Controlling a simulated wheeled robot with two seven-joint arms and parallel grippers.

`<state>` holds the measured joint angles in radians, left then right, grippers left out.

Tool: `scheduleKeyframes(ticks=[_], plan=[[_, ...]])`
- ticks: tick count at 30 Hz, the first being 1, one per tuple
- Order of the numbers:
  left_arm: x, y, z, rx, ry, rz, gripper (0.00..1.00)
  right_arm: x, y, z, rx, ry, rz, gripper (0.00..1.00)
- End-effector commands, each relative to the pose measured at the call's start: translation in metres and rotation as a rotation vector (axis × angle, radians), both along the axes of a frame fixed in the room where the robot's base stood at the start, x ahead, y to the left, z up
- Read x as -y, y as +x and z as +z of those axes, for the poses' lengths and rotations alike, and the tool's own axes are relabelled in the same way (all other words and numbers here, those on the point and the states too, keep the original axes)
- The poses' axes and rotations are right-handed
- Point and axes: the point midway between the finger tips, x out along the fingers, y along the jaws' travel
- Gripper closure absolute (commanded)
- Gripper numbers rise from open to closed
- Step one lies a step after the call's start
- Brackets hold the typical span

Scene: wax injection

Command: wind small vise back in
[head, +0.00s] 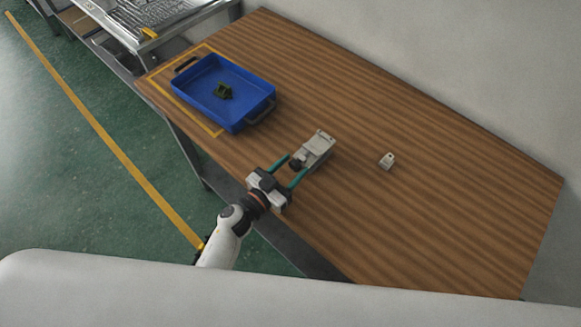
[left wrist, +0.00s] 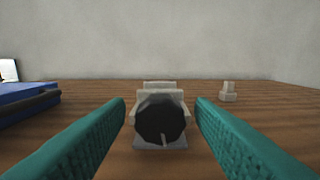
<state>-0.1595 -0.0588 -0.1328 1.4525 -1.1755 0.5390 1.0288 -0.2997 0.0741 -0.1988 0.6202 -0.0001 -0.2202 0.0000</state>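The small vise (head: 318,147) is a light grey block lying on the wooden table, with a dark round knob (head: 297,164) on its end toward me. In the left wrist view the dark knob (left wrist: 160,119) faces me in the middle, with the vise's pale body (left wrist: 160,90) behind it. My left gripper (head: 288,168) is open, its two teal fingers pointing at the knob. In the left wrist view the fingers (left wrist: 160,112) stand to the left and right of the knob, with gaps on both sides. My right gripper is not in view.
A small pale piece (head: 387,161) stands right of the vise. The table (head: 440,215) is clear at the right.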

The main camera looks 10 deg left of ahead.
Motion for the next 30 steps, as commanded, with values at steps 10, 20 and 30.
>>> scheduleKeyframes(ticks=[10,20,30], plan=[[-0.0001,-0.0003,0.0000,0.005,0.007,0.000,0.93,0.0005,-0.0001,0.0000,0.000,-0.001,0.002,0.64],[0.0004,-0.0008,-0.0012,0.184,0.259,-0.002,0.93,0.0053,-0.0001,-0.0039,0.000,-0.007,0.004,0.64],[0.0010,-0.0011,-0.0005,0.290,0.409,0.000,0.93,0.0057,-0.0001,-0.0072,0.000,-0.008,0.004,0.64]])
